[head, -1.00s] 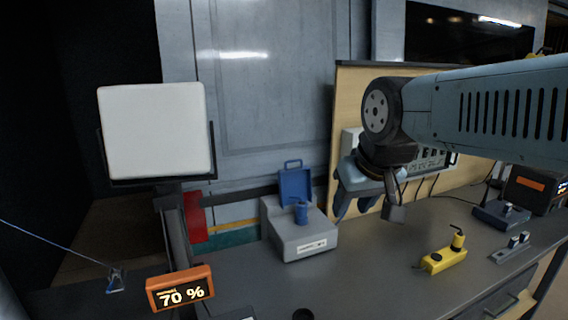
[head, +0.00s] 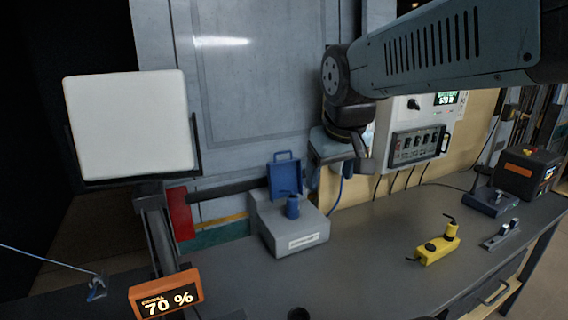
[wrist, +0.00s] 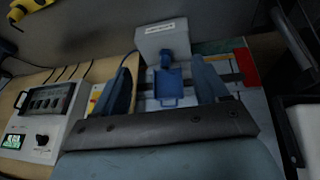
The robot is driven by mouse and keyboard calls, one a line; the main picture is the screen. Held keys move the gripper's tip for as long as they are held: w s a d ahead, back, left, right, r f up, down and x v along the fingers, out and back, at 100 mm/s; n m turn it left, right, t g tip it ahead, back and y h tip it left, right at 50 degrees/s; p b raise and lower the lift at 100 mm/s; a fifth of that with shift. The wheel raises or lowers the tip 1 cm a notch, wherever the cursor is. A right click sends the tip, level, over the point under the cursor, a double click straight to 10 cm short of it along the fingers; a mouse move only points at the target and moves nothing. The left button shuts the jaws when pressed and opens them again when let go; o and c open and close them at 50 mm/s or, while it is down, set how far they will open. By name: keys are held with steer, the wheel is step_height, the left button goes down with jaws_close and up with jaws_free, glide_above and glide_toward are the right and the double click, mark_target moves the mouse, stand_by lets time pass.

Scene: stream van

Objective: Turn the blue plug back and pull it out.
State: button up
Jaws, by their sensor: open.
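The blue plug (head: 292,206) stands upright in the top of a grey box (head: 296,238) on the bench. A blue lid with a handle (head: 285,176) stands open behind it. My gripper (head: 314,178) is above and to the right of the box, apart from the plug, with its fingers partly hidden in the head view. In the wrist view my gripper (wrist: 160,68) is open and empty. The plug (wrist: 170,60) and the lid (wrist: 168,88) show between its two blue fingers, beyond them.
A yellow device (head: 437,250) lies on the bench to the right. A panel with switches (head: 417,145) is on the wooden board behind. A white square lamp panel (head: 130,125) and an orange display reading 70 % (head: 165,295) are at left. The bench front is mostly clear.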

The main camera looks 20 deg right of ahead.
steer(key=w+f+n+g, duration=0.2)
steer(key=w+n+g, duration=0.1)
steer(key=w, duration=1)
steer(key=n+g, duration=0.2)
steer(key=n, duration=0.2)
glide_above(293, 195)
step_height(293, 195, down, 8)
steer(key=shift+w+f+n+y, duration=0.3)
steer(key=shift+w+f, duration=0.05)
steer(key=shift+f, duration=0.15)
step_height(293, 195, down, 13)
steer(key=shift+f, duration=0.2)
steer(key=shift+c, duration=0.4)
steer(key=shift+d, duration=0.1)
steer(key=c, duration=0.9)
steer(key=o, duration=1)
